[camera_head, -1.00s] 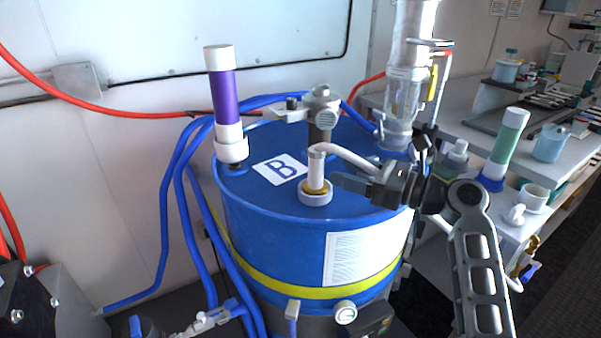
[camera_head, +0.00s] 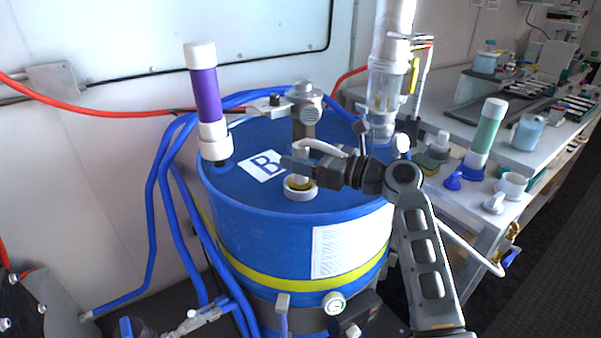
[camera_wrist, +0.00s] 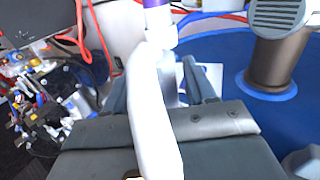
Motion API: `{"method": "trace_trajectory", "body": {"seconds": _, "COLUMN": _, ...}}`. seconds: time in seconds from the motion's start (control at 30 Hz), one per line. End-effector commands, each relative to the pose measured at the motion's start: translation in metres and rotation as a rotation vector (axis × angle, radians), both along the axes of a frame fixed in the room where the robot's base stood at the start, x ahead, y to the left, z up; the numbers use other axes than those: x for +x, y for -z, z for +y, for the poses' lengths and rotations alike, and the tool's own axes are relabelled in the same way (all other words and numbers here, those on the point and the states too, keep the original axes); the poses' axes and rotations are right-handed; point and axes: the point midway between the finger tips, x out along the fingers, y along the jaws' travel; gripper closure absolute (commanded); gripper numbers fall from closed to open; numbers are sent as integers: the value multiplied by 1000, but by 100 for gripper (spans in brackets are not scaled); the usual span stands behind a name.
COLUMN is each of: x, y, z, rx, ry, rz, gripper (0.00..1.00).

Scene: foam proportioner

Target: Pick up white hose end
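The white hose end (camera_head: 301,172) stands upright on a pale ring-shaped port on top of the blue drum (camera_head: 255,225). Its white hose (camera_head: 325,149) bends over at the top and runs right, behind my gripper. My gripper (camera_head: 290,163) reaches in from the right at the height of the hose end, its finger crossing in front of it. In the wrist view the white hose (camera_wrist: 150,115) runs close to the camera, over the gripper body. My two fingers (camera_wrist: 160,88) are apart there, with the hose end between them; contact is hidden.
A purple-and-white cylinder (camera_head: 206,100) stands at the drum's left. A grey metal fitting (camera_head: 305,112) rises behind the hose end. A clear cylinder (camera_head: 385,90) stands at the back right. A bench (camera_head: 540,150) with a green-and-white tube (camera_head: 487,132) is at the right.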

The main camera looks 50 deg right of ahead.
Motion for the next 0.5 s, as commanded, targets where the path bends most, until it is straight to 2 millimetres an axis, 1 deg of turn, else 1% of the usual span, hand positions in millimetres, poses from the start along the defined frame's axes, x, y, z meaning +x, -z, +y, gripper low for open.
{"method": "trace_trajectory", "body": {"seconds": 0.03, "x": 0, "y": 0, "z": 0, "rx": 0, "ry": 0, "rz": 0, "gripper": 50}}
{"method": "trace_trajectory", "body": {"seconds": 0.07, "x": 0, "y": 0, "z": 0, "rx": 0, "ry": 0, "rz": 0, "gripper": 53}}
{"method": "trace_trajectory", "body": {"seconds": 0.5, "x": 0, "y": 0, "z": 0, "rx": 0, "ry": 0, "rz": 0, "gripper": 95}}
